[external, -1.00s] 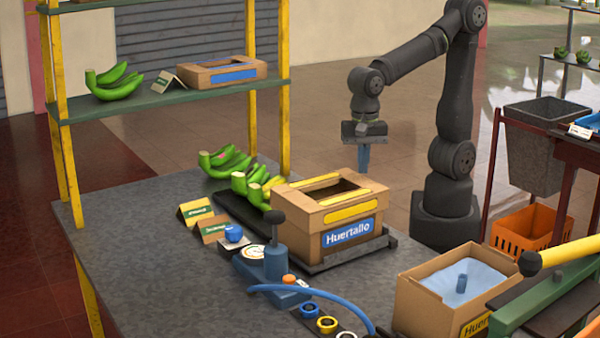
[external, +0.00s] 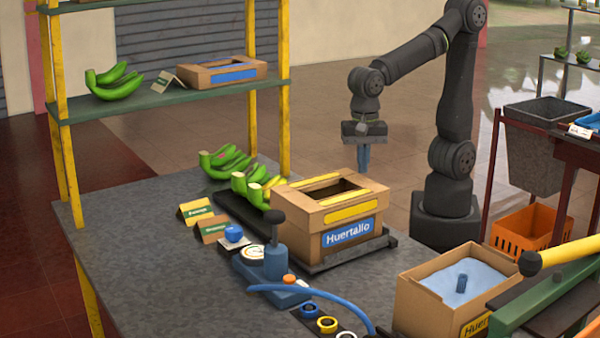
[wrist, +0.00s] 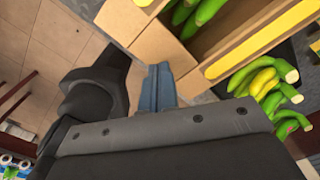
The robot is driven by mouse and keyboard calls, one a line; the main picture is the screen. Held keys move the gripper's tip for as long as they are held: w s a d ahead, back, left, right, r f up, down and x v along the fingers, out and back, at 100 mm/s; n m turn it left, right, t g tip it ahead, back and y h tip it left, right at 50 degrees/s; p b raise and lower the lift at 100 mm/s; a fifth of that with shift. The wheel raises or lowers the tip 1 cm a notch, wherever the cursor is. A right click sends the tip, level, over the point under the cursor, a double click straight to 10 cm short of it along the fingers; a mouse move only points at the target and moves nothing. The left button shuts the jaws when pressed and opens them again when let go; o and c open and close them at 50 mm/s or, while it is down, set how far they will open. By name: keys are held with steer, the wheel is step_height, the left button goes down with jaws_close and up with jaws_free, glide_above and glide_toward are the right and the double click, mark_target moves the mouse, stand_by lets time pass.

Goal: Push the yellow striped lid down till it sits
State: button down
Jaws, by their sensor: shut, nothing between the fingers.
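The yellow striped lid (external: 352,208) lies on top of the brown carton (external: 312,238) with the blue Huertallo label. It has a large opening in its middle and yellow stripes along its sides. I cannot tell whether it is fully down on every side. My gripper (external: 364,166) points down just beyond the lid's far edge, shut and empty, apart from the lid. In the wrist view my blue fingers (wrist: 161,82) are together, beside the carton's edge. The lid's yellow stripe (wrist: 262,42) shows there at upper right, and green fruit shows inside the opening.
Green and yellow bananas (external: 250,184) lie left of the carton. A blue press-like device (external: 270,262) with a dial and hose stands in front. An open carton (external: 430,300) with blue lining is at right. The bench's left part is clear.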

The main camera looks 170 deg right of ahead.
steer(key=shift+f, duration=1.4)
stand_by(2.9)
step_height(320, 180, up, 9)
stand_by(1.0)
steer(key=shift+f, duration=4)
